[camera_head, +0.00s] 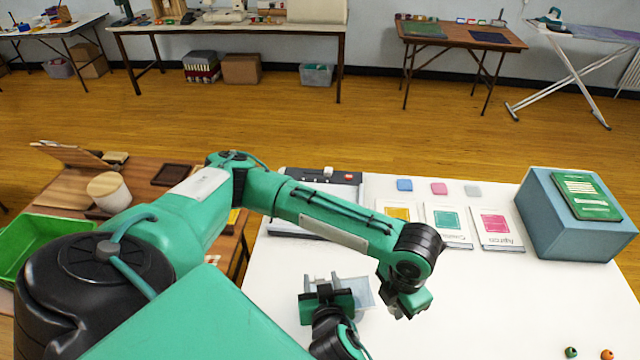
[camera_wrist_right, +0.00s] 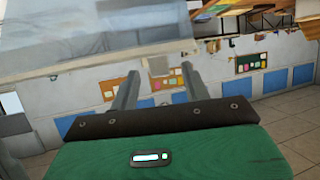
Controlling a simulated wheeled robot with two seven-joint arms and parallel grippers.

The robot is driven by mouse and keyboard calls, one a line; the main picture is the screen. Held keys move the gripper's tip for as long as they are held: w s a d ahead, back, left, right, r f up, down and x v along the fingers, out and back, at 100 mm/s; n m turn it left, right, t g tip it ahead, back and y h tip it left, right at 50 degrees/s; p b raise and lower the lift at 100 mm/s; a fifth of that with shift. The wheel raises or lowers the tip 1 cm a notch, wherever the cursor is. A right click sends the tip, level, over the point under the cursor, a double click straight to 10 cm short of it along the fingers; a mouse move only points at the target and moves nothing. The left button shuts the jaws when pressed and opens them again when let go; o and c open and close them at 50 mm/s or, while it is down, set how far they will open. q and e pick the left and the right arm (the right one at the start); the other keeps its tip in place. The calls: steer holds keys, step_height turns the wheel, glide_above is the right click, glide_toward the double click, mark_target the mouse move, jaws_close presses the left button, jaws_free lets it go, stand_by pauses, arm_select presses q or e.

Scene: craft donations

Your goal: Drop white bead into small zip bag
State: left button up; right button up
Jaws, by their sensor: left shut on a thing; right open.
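A pale, see-through bag (camera_head: 360,291), which looks like the small zip bag, is at the front of the white table. A translucent sheet (camera_wrist_right: 100,45), probably the same bag, fills the upper left of the right wrist view. My right gripper (camera_head: 325,285) is open beside the bag, overlapping its left part in the head view. Its two spread fingers (camera_wrist_right: 160,92) show nothing clearly between them. My left gripper (camera_head: 398,310) is just right of the bag, pointing down. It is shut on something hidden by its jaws. I cannot make out the white bead.
A green bead (camera_head: 570,352) and an orange bead (camera_head: 607,354) are at the lower right. A blue box (camera_head: 565,225) with a green book (camera_head: 582,195) stands at the back right. Several cards (camera_head: 447,232) lie along the back. The table's right middle is clear.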

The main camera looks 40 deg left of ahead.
steer(key=shift+x, duration=1.3)
jaws_close()
arm_select(q)
steer(key=shift+a, duration=0.15)
